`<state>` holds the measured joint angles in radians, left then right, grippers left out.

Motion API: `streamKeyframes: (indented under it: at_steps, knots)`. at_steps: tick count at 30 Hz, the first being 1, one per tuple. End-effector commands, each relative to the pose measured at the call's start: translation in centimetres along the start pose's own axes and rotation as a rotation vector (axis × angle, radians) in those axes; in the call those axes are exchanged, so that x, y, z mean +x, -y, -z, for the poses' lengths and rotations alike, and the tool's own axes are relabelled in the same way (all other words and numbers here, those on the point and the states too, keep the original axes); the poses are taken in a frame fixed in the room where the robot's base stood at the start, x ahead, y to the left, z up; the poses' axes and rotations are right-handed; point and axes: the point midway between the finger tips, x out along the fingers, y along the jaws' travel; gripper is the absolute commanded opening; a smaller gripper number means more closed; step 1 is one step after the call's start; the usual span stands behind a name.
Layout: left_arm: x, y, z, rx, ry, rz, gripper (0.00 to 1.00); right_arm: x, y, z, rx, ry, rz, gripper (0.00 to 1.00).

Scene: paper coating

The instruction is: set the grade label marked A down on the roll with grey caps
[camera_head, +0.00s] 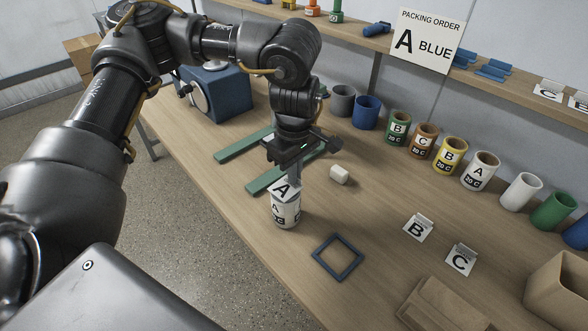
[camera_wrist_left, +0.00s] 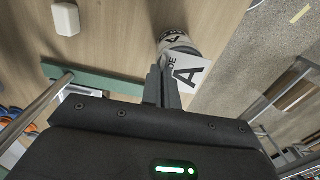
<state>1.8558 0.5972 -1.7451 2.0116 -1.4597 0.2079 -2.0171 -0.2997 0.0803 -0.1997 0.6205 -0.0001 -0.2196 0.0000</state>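My left gripper (camera_head: 293,172) points down and is shut on the white grade label marked A (camera_head: 284,189). In the left wrist view its fingers (camera_wrist_left: 163,88) pinch the edge of the tilted label (camera_wrist_left: 187,74). A pale roll (camera_head: 286,213) with black print stands upright on the table directly below the label; it also shows behind the label in the left wrist view (camera_wrist_left: 178,43). The label covers much of the roll's top, so its caps are mostly hidden. I cannot tell whether label and roll touch. My right gripper is not in view.
Labels B (camera_head: 418,228) and C (camera_head: 461,260) stand to the right. A blue square frame (camera_head: 338,257) lies in front of the roll. A white block (camera_head: 340,174) and green rails (camera_head: 244,142) lie behind. Several coloured rolls line the back, below a packing order sign (camera_head: 428,42).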

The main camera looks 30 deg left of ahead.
Motion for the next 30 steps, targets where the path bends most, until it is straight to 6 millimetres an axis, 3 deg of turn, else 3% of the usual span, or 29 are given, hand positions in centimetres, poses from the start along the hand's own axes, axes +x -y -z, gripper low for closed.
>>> streamKeyframes:
  at_steps: [3,9,19,23,30]
  knots:
    - [0.0,0.0,0.0,0.0,0.0,0.0,0.03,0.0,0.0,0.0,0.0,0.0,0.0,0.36]
    - [0.0,0.0,0.0,0.0,0.0,0.0,0.27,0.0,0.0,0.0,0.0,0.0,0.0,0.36]
    - [-0.5,-0.1,0.0,0.0,-0.001,-0.003,0.27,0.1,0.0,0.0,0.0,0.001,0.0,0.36]
    - [-2.2,-0.1,0.0,0.001,-0.002,-0.006,0.27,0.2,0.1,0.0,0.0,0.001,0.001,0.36]
    - [-7.1,-0.1,0.0,-0.001,-0.003,-0.006,0.27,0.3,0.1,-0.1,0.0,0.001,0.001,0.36]
